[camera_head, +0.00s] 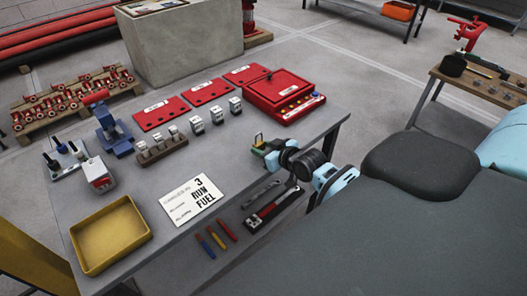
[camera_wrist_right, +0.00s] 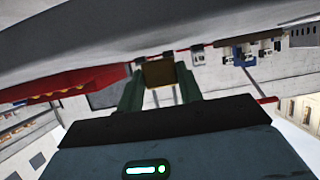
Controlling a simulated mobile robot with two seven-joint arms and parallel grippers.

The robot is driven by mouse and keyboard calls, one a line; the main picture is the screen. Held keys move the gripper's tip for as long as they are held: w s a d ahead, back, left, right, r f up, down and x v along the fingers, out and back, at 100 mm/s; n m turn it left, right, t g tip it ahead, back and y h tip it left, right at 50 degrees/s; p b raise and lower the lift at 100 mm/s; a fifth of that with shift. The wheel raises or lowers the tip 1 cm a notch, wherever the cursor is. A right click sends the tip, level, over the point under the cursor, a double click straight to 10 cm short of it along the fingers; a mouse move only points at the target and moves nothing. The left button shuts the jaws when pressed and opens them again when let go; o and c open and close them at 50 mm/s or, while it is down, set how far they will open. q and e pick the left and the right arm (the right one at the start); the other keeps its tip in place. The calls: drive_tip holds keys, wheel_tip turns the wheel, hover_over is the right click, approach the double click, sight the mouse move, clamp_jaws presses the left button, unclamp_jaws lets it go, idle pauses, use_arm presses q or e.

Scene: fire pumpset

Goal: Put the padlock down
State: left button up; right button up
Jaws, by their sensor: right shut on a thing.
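My right gripper (camera_head: 264,147) is over the right part of the grey worktable (camera_head: 235,165), in front of the red box. It is shut on a small brass-coloured padlock (camera_head: 258,139). In the right wrist view the padlock (camera_wrist_right: 158,73) shows as a brown block between the two green fingers (camera_wrist_right: 158,82). I cannot tell whether the padlock touches the tabletop. My left gripper is in neither view.
A red box (camera_head: 284,92), flat red plates (camera_head: 208,92) and small white-topped blocks (camera_head: 197,125) stand behind the gripper. A white card (camera_head: 191,200) and yellow tray (camera_head: 108,236) lie to the left. The grey top between card and gripper is clear. Tools lie on a lower shelf (camera_head: 270,207).

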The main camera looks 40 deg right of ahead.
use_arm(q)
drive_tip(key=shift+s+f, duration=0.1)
use_arm(e)
drive_tip(key=shift+f, duration=0.6)
drive_tip(key=shift+f, duration=0.2)
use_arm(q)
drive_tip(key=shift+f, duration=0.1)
use_arm(e)
drive_tip(key=o, duration=1)
drive_tip(key=shift+o, duration=0.2)
drive_tip(key=shift+r, duration=0.25)
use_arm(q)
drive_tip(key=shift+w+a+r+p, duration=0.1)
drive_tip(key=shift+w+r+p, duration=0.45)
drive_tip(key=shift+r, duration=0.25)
use_arm(e)
drive_tip(key=a+v, duration=0.1)
drive_tip(key=v, duration=1.1)
drive_tip(key=shift+d, duration=0.45)
